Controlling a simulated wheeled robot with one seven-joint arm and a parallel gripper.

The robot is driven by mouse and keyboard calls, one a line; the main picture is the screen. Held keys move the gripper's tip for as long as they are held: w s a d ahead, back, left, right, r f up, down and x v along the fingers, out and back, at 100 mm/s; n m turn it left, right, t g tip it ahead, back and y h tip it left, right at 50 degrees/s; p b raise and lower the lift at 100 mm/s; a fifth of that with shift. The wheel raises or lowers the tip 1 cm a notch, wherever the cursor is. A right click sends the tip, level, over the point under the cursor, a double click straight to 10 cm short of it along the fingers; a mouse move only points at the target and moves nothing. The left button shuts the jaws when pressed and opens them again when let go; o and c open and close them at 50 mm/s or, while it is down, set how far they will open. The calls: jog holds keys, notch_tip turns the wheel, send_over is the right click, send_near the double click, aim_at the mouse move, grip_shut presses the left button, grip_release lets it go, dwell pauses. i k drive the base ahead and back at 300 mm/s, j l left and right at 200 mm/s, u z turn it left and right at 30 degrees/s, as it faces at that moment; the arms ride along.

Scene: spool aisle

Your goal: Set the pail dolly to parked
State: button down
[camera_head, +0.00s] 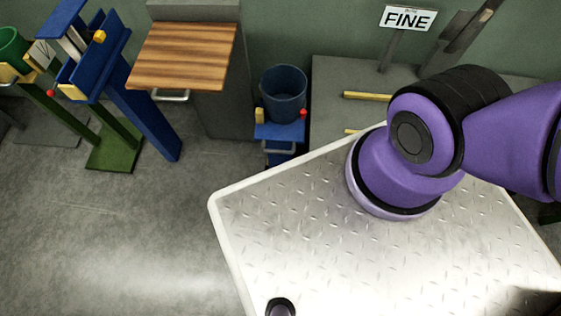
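The pail dolly (279,131) is a small blue stand against the back wall, right of the wooden-topped cabinet. A dark blue-grey pail (283,95) stands upright on it, open at the top. A yellow block (259,115) sits at the dolly's left side and a red knob (303,113) at its right. A grey bar or handle (279,149) shows low on its front. The dolly's lower part is cut off from view by my pale deck. My purple arm reaches in from the right, above the deck; my gripper is not visible.
A grey cabinet with a wooden top (183,55) and a handle stands left of the dolly. Blue and green stands (135,115) are further left. A grey bench (335,85) with yellow bars and a FINE sign (408,18) is at right.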

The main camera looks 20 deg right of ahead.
aim_at(282, 141)
jog(key=k+z, duration=0.3)
jog(key=k, duration=0.65)
